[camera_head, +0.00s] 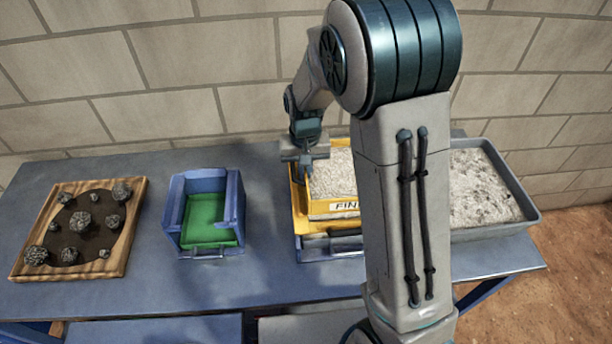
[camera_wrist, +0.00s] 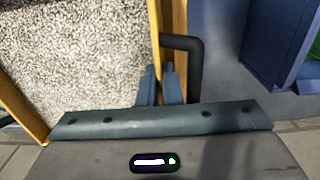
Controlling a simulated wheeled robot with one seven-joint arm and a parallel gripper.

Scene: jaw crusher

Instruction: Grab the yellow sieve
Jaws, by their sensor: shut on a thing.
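The yellow sieve (camera_head: 299,212) stands towards the right of the blue table, filled with pale gravel. Its front label reads "FIN", and the rest is hidden behind my arm. My gripper (camera_head: 304,168) is at the sieve's back left, with the fingers pointing down. In the wrist view, my gripper (camera_wrist: 160,86) is shut on the side of the yellow sieve (camera_wrist: 154,25), its two fingers close together at the rim. A black handle (camera_wrist: 196,70) sticks out right beside the fingers. My arm hides the sieve's right part.
A blue bin with a green bottom (camera_head: 206,242) stands left of the sieve, with a gap between. A wooden tray (camera_head: 138,205) with several dark rocks lies far left. A grey tray (camera_head: 530,210) of gravel is at the right. A brick wall (camera_head: 200,70) rises behind the table (camera_head: 130,290).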

